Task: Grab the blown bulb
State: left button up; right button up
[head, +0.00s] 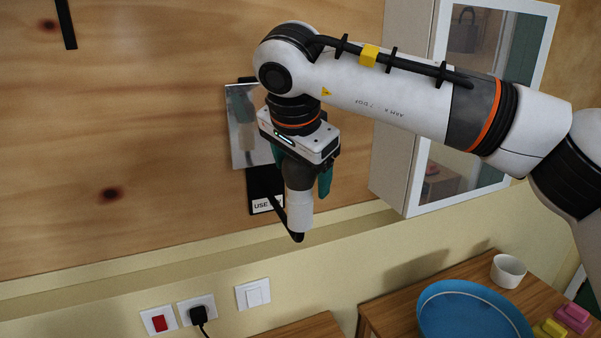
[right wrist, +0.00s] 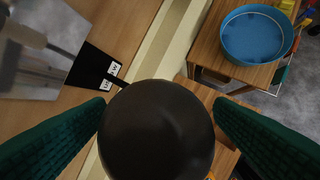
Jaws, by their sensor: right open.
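The blown bulb (head: 299,212) stands upright on a black wall bracket (head: 279,212); its lower part looks white and its upper part grey. In the right wrist view its rounded end is a large dark disc (right wrist: 157,130) in the middle. My right gripper (head: 302,182) points down over the bulb from above. Its green fingers are open, one on each side of the bulb, as the right wrist view (right wrist: 160,105) also shows. I cannot tell whether they touch it. My left gripper is not in view.
A shiny metal plate (head: 240,125) and a black plate with a label (head: 263,206) are on the plywood wall close behind the gripper. A glass-fronted cabinet (head: 402,130) hangs to the right. Below are wall switches (head: 253,294) and a wooden table (head: 385,318) with a blue tray (head: 470,312) and white cup (head: 508,272).

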jog(key=shift+s, duration=0.15)
jog(key=c, duration=1.1)
